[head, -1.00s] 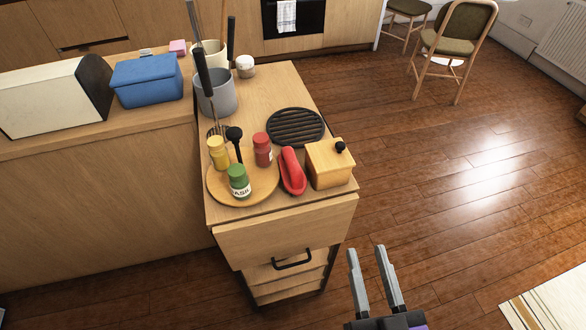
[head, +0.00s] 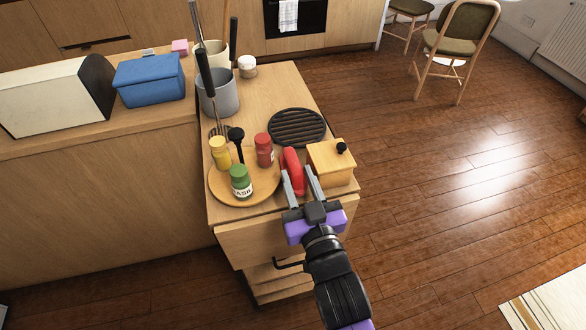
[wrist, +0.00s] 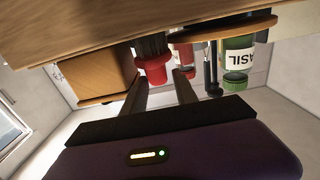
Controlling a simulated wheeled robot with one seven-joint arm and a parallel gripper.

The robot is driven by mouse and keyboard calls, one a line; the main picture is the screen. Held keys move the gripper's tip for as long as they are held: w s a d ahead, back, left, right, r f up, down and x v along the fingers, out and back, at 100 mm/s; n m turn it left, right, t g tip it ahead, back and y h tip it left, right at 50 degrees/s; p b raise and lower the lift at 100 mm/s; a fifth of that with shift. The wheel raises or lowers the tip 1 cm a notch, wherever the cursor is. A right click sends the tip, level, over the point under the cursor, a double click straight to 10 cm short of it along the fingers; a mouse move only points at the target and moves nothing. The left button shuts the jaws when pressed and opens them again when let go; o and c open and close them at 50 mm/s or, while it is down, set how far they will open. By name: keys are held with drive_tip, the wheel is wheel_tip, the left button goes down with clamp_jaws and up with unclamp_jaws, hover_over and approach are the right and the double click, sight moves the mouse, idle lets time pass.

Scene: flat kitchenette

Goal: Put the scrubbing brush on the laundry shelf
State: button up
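The red scrubbing brush (head: 291,158) lies on the worktop between the round wooden board and a wooden box. The wrist view is upside down and shows its red body (wrist: 152,74) and dark bristles (wrist: 152,46). My gripper (head: 296,172) is open, with its fingers pointing at the near end of the brush. In the wrist view the fingertips (wrist: 160,82) lie on either side of the brush's end; contact cannot be told. No laundry shelf can be made out.
The round board (head: 225,197) on the left holds yellow, red and green jars. The wooden box (head: 331,160) stands close on the right, and a black trivet (head: 297,126) lies behind. A drawer front (head: 270,238) is below. Open floor (head: 440,200) spreads to the right.

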drive_tip(key=shift+x, duration=2.3)
drive_tip(key=shift+d+r, duration=0.1)
drive_tip(key=shift+c, duration=0.4)
clamp_jaws()
